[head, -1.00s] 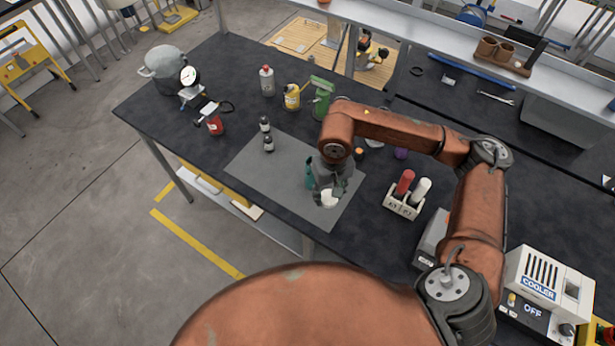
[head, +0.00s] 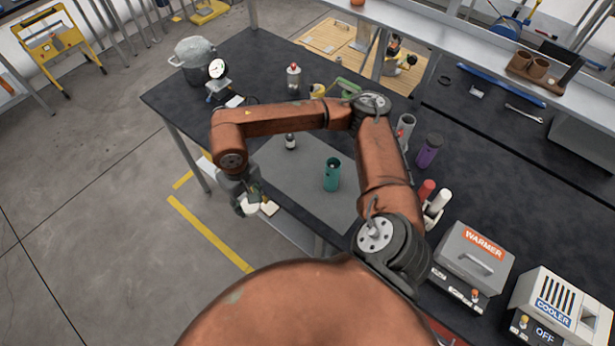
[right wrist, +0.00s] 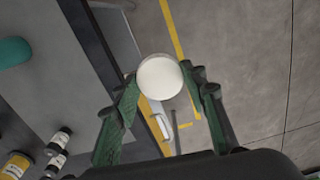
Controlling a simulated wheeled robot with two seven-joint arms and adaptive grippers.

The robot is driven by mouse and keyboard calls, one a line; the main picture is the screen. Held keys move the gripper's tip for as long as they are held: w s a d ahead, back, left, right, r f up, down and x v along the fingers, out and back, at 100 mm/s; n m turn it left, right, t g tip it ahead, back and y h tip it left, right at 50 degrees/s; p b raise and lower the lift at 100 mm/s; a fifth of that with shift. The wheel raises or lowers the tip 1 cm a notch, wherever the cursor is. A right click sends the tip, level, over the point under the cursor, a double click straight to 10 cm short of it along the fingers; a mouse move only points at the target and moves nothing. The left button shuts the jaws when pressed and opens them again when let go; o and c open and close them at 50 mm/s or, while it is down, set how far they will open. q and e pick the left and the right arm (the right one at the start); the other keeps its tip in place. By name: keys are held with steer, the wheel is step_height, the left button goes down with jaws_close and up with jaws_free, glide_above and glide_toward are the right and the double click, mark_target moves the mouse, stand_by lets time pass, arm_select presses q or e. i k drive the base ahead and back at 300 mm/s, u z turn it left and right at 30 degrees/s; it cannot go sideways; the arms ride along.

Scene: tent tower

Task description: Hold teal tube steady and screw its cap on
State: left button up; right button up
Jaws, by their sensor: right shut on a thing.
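The teal tube (head: 332,175) stands upright on the grey mat (head: 296,170), with no gripper on it. It also shows at the left edge of the right wrist view (right wrist: 14,52). My right gripper (head: 249,201) is left of the tube, out by the table's front edge. It is shut on a white round cap (right wrist: 160,80), which sits between its green fingertips in the right wrist view. The cap also shows pale in the head view (head: 251,209), apart from the tube. My left gripper is not in view.
A purple bottle (head: 429,151) and red and white tubes (head: 438,203) in a holder stand to the right. The warmer (head: 473,262) and cooler (head: 556,305) are at the lower right. My right arm crosses above the table.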

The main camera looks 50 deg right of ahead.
mark_target(332, 178)
steer(key=k, duration=1.65)
steer(key=z, duration=1)
